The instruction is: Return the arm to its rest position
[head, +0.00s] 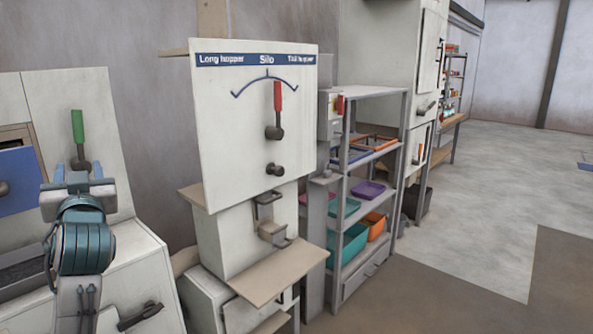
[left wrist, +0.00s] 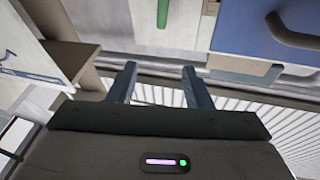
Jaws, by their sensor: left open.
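My left gripper (head: 78,178) is at the left of the head view, raised in front of the white machine with the green-handled lever (head: 78,128). In the left wrist view its two blue fingers (left wrist: 160,88) stand apart with nothing between them. The green handle (left wrist: 163,12) shows beyond the fingers at the top of that view, apart from them. My right gripper is in neither view.
A white silo panel (head: 225,130) with a red-handled lever (head: 278,98) stands to the right of my left arm, with a wooden shelf (head: 265,278) jutting out below. A grey rack (head: 375,92) holds colored bins. Open floor (head: 490,200) lies at the right.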

